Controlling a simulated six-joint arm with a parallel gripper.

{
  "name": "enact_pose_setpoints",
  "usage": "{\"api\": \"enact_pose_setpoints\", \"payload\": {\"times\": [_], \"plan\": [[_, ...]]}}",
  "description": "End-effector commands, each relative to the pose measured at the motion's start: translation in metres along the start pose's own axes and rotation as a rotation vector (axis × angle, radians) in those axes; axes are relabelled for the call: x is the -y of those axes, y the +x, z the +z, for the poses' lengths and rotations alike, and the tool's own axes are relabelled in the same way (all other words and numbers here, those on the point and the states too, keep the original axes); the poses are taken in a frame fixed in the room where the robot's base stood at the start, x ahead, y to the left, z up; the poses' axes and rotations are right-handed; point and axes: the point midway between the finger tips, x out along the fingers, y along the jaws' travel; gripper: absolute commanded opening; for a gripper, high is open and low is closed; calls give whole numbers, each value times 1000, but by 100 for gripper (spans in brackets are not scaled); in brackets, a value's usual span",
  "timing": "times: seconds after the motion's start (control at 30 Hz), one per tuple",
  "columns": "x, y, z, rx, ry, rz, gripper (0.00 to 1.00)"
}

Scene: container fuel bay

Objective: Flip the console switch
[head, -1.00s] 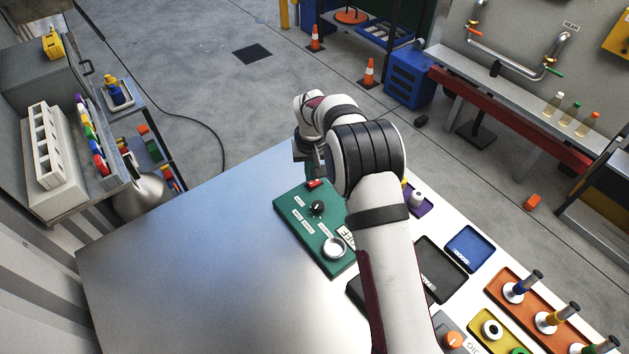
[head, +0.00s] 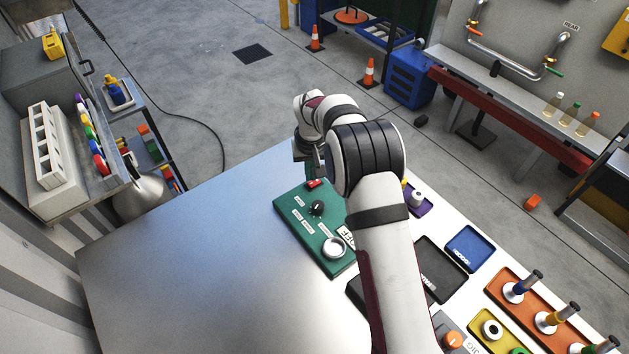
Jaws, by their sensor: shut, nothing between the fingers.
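The green console (head: 290,212) lies on the metal table. It has a red switch (head: 315,184) at its far end, a black knob (head: 317,208) near its middle and a round silver-rimmed part (head: 334,248) at its near end. My gripper (head: 314,172) points down at the far end of the console, just behind the red switch. It is shut and empty. My arm covers the console's right side. The fingertips are small and partly hidden, so I cannot tell whether they touch the switch.
The bare table top (head: 190,260) is clear to the left. To the right are a blue tray (head: 470,248), a dark tray (head: 440,268), a purple holder (head: 420,208) and an orange rack (head: 515,300) with upright handles. A shelf unit stands at far left.

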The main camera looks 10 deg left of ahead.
Motion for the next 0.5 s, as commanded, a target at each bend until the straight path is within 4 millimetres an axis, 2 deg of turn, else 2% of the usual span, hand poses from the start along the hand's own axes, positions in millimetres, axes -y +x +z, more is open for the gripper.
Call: {"api": "enact_pose_setpoints", "payload": {"times": [0.5], "plan": [[0,5,1,0,0,0,0]]}}
